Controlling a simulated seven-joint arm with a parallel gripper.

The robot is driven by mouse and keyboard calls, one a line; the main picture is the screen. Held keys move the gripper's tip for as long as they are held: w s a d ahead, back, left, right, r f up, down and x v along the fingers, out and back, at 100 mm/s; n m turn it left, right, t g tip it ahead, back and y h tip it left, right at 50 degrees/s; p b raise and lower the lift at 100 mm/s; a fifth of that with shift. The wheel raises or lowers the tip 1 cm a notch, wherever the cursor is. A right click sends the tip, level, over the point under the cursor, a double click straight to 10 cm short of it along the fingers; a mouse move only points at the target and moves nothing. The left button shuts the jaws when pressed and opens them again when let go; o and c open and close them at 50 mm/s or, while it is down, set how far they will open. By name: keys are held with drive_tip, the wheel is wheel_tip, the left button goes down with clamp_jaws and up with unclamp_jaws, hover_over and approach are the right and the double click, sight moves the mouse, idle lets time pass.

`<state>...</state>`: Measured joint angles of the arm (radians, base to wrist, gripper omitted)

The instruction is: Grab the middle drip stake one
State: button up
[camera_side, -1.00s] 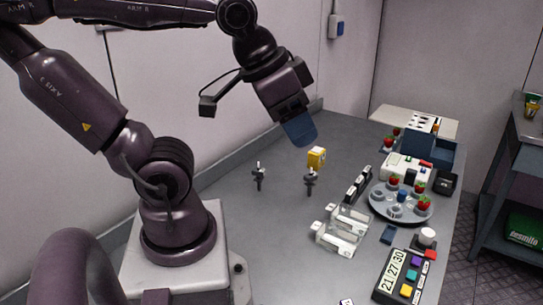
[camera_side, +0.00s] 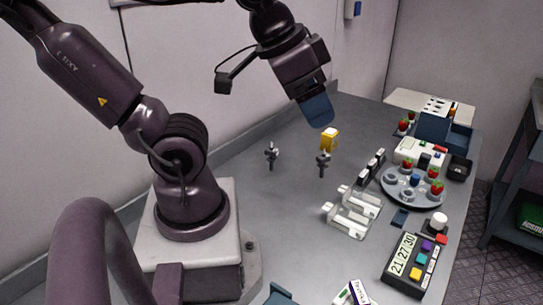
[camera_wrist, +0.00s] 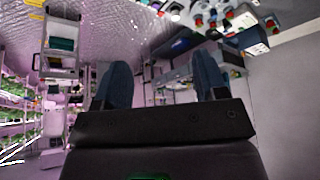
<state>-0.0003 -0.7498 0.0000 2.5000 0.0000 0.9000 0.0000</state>
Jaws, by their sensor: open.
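Two small dark upright stakes stand on the grey table in the side view, a left one (camera_side: 271,156) and a right one (camera_side: 323,163). A yellow block-like thing (camera_side: 329,140) stands just behind the right one. I cannot tell which of these is the middle drip stake. My gripper (camera_side: 319,115) hangs above and behind the yellow thing, its blue fingers pointing down and slightly right, apart from everything. In the wrist view my gripper (camera_wrist: 163,80) shows two blue fingers spread wide with nothing between them.
White clear-sided holders (camera_side: 352,213) stand right of the stakes, with a grey round plate (camera_side: 400,199) bearing strawberries beyond. A keypad box (camera_side: 412,264) with a number display sits at the front right. A blue bin (camera_side: 457,140) is at the back. The table left of the stakes is clear.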

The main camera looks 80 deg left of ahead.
wheel_tip(320, 180, down, 6)
drive_tip(key=w+a+g, duration=0.2)
drive_tip(key=g, duration=0.1)
drive_tip(key=m+g+y, duration=1)
drive_tip(key=m+y, duration=0.1)
approach(274, 160)
drive_tip(key=s+d, duration=0.4)
drive_tip(key=shift+s+d+r, duration=0.1)
drive_tip(key=shift+d+r, duration=0.15)
drive_tip(key=shift+d, duration=0.15)
drive_tip(key=shift+w+a+f+m+t+y, duration=0.15)
drive_tip(key=shift+w+a+m+t+y, duration=0.45)
drive_tip(key=shift+w+a+m+t, duration=0.45)
drive_tip(key=shift+w+a, duration=0.15)
drive_tip(key=shift+w, duration=0.2)
drive_tip(key=shift+m, duration=0.25)
drive_tip(key=x, duration=1.2)
drive_tip(key=shift+w+a, duration=0.2)
drive_tip(key=shift+a, duration=0.3)
drive_tip(key=shift+c, duration=0.5)
